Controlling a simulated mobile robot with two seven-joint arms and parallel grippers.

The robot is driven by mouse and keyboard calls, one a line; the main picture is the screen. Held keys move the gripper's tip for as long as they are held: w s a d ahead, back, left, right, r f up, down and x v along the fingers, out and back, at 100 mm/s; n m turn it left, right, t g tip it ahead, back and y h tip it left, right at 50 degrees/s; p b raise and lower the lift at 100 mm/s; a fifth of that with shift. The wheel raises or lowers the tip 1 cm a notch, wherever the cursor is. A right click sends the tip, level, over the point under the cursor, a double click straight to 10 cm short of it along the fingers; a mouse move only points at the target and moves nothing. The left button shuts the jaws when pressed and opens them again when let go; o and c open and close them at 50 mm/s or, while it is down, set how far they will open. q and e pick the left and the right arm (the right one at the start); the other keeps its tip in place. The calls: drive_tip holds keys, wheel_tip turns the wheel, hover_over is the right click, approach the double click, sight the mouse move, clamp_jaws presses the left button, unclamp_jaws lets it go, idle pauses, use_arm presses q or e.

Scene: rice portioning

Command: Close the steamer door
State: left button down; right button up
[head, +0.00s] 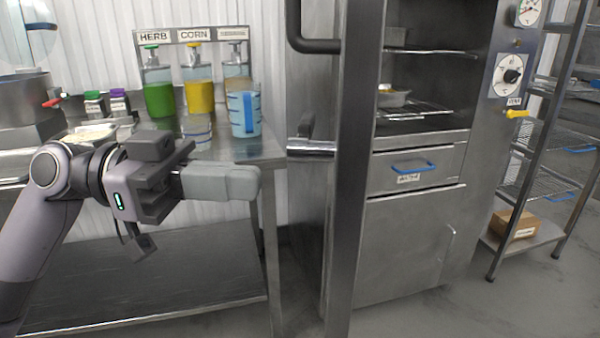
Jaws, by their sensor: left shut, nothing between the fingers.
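The steamer (410,240) is a tall steel cabinet right of centre. Its door (354,200) stands open and shows nearly edge-on as a tall steel panel. A dark bar handle (300,35) is on the door's left side near the top, and a metal latch (312,149) sits lower on that side. My left gripper (256,183) is shut and empty, pointing right, left of the door and apart from it in the picture. My right gripper is not in view.
A steel table (262,150) at left holds green and yellow dispensers and a blue measuring jug (243,112). A shelf rack with a cardboard box (514,226) stands at right. The floor in front is clear.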

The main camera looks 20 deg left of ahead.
use_arm(q)
drive_tip(key=p+x, duration=0.2)
drive_tip(key=x, duration=0.4)
drive_tip(key=shift+d, duration=0.35)
drive_tip(key=shift+d, duration=0.1)
